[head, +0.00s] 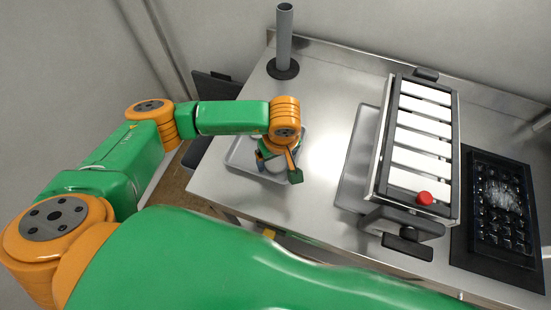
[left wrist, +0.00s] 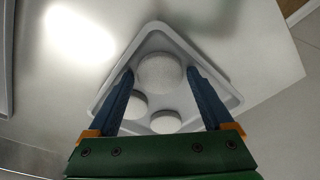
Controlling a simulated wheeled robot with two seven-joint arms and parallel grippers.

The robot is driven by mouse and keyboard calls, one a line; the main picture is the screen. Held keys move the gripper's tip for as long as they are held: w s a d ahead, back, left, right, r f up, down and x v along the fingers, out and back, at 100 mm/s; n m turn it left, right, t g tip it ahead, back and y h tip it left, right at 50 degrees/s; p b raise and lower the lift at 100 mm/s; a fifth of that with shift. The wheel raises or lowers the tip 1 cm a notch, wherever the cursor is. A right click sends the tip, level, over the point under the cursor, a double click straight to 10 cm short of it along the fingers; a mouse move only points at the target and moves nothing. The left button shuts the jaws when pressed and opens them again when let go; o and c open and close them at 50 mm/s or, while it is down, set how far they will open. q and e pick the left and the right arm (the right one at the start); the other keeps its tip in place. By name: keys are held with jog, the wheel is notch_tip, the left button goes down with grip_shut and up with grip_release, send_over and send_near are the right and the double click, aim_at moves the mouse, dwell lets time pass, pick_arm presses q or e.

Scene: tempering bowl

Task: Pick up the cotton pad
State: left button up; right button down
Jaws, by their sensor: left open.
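Round white cotton pads lie in a light grey tray (head: 236,153) at the left front of the steel table. In the left wrist view, a large pad (left wrist: 160,74) sits toward the tray's far corner, with two smaller-looking pads (left wrist: 134,105) (left wrist: 165,121) nearer. My left gripper (head: 280,167) is over the tray, pointing down. In the left wrist view my left gripper (left wrist: 161,72) is open, its blue fingers on either side of the large pad. Whether they touch it cannot be told. In the head view the gripper hides most of the pads. My right gripper is not in view.
A grey upright post (head: 284,40) on a black base stands behind the tray. A machine with white bars (head: 418,140) and a red knob (head: 424,198) stands right of centre. A black tray (head: 500,205) with clear pieces lies at far right. Bare table lies between.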

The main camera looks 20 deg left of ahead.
pick_arm(q)
jog(key=c, duration=1.2)
jog(key=shift+r+b, duration=0.6)
jog(key=shift+b, duration=0.05)
jog(key=shift+r+b, duration=0.7)
jog(key=shift+r, duration=0.05)
jog(key=s+a+r+b, duration=0.2)
jog(key=s+r, duration=0.1)
jog(key=s, duration=0.1)
jog(key=s+a+r+b, duration=0.2)
jog(key=s+r, duration=0.2)
jog(key=s+a+r+b, duration=0.1)
jog(key=s+r+b, duration=0.1)
jog(key=s+r, duration=0.1)
jog(key=shift+s+a+r+b, duration=0.1)
jog(key=shift+s+a+b, duration=0.1)
jog(key=shift+s, duration=0.25)
jog(key=shift+s+a+r+b, duration=0.1)
jog(key=shift+s+a+b, duration=0.1)
jog(key=shift+s, duration=0.25)
